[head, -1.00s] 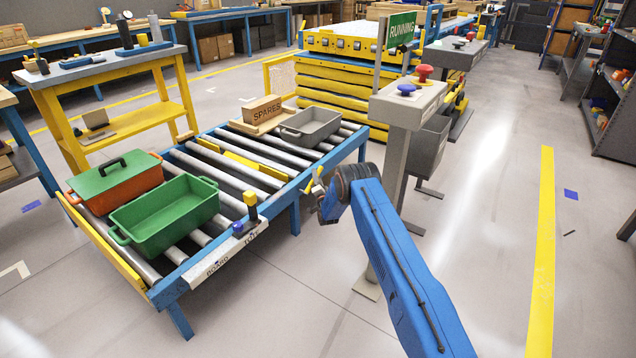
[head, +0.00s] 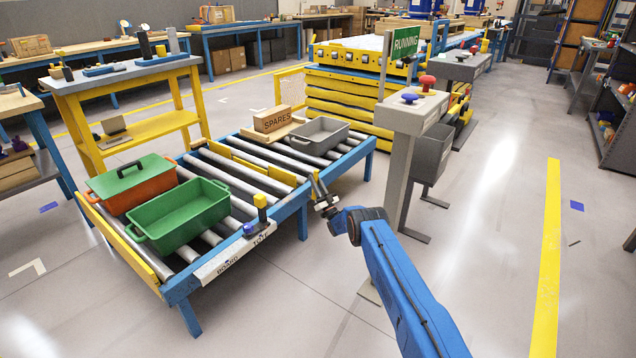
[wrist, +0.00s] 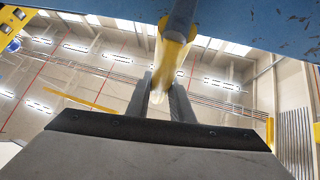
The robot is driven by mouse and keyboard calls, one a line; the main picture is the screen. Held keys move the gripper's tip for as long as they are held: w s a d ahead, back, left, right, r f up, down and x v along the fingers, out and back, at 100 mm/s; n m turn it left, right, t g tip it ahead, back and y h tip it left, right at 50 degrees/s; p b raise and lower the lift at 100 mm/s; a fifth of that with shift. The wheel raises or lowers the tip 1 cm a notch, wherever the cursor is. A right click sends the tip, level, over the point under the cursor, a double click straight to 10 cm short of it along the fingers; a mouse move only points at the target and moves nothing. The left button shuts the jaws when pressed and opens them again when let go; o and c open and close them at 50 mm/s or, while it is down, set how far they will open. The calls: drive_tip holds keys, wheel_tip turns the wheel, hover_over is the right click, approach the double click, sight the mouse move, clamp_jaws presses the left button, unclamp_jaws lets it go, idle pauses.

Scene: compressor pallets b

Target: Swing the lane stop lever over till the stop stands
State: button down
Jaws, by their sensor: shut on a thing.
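My gripper (head: 322,200) is beside the near right side of the blue-framed roller conveyor (head: 288,208). In the wrist view my gripper (wrist: 161,88) has its two dark fingers on either side of a yellow grip (wrist: 172,58) on a grey-blue shaft, and is shut on it. This looks like the lane stop lever; the shaft runs up past the blue beam (wrist: 255,35). In the head view the lever is too small to tell from my fingers. A low yellow bar (head: 262,174) lies among the rollers; I cannot tell if it is the stop.
A green open bin (head: 180,220) and a lidded orange bin (head: 135,190) stand on the rollers, with a grey tray (head: 320,135) and a SPARES box (head: 273,119) farther back.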

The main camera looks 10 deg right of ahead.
drive_tip(key=shift+s+a+n+g+y, duration=0.3)
drive_tip(key=shift+n+g+y, duration=0.05)
drive_tip(key=shift+n+y, duration=0.45)
drive_tip(key=shift+s+a+n+g+y, duration=0.25)
drive_tip(key=shift+n+g+y, duration=0.1)
drive_tip(key=shift+n+y, duration=0.45)
drive_tip(key=shift+n, duration=0.3)
drive_tip(key=c, duration=1.6)
unclamp_jaws()
drive_tip(key=shift+o, duration=0.2)
drive_tip(key=v, duration=1.7)
drive_tip(key=shift+f, duration=0.2)
drive_tip(key=shift+s+d, duration=0.1)
drive_tip(key=shift+s, duration=0.05)
